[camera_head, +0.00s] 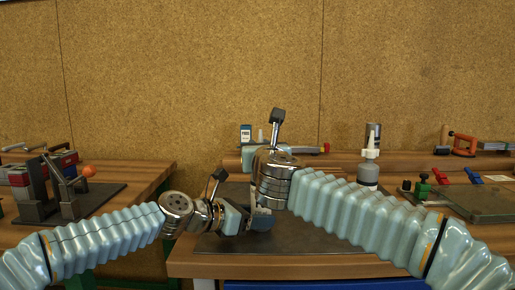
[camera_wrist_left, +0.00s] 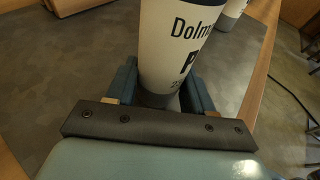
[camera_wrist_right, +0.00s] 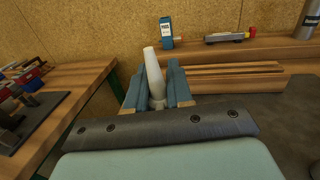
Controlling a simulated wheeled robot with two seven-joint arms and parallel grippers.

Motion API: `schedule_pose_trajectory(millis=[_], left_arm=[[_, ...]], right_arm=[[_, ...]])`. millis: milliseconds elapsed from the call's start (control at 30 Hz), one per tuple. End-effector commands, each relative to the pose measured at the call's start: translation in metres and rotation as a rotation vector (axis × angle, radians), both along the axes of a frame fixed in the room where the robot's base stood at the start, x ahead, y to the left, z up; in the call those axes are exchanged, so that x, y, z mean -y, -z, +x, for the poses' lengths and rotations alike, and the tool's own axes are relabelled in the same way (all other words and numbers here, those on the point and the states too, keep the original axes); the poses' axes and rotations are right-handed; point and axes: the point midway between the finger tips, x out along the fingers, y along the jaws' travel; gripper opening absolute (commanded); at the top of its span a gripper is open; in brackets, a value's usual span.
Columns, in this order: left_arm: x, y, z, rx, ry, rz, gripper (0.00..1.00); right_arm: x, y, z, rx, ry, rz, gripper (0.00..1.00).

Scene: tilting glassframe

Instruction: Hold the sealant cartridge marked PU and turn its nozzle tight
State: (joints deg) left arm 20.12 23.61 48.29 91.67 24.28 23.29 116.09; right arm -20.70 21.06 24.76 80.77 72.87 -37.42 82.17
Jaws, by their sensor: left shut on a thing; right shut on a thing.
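The sealant cartridge (camera_wrist_left: 178,45) is white with dark print reading "Dolm" and a "P" below; the rest of the marking is out of sight. My left gripper (camera_wrist_left: 160,95) is shut around its body, over the dark mat. In the right wrist view my right gripper (camera_wrist_right: 156,92) is shut on a pale tapered nozzle (camera_wrist_right: 153,68), whose tip sticks out beyond the fingers. In the head view the left gripper (camera_head: 240,219) and right gripper meet over the mat, and my right wrist hides most of the cartridge and nozzle. Whether the nozzle is seated tight cannot be seen.
A second cartridge with a white nozzle (camera_head: 369,160) stands at the right on the workbench (camera_head: 215,265). A small blue box (camera_head: 246,134) stands at the back. A grey plate (camera_head: 470,203) and clamps lie right. A separate left table (camera_head: 130,178) carries a metal fixture.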

Motion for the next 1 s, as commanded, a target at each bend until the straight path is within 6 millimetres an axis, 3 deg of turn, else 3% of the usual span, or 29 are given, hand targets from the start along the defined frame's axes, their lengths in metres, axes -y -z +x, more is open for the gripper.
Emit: schedule_pose_trajectory(millis=[400, 867, 900, 1000], left_arm=[[0.0012, -0.0004, -0.0009, 0.001, 0.003, 0.001, 0.35], [0.0010, -0.0004, -0.0007, 0.000, 0.002, 0.000, 0.35], [0.0010, -0.0004, -0.0007, 0.000, 0.002, 0.000, 0.35], [0.0010, -0.0004, -0.0007, 0.000, 0.002, 0.000, 0.35]], right_arm=[[0.0022, 0.0018, 0.0007, -0.001, 0.159, -0.001, 0.00], [0.0024, 0.0009, 0.0000, 0.000, 0.173, 0.000, 0.00], [0.0024, 0.0009, 0.0000, 0.000, 0.172, 0.000, 0.24], [0.0026, 0.0006, -0.0001, 0.001, 0.172, 0.000, 0.39]])
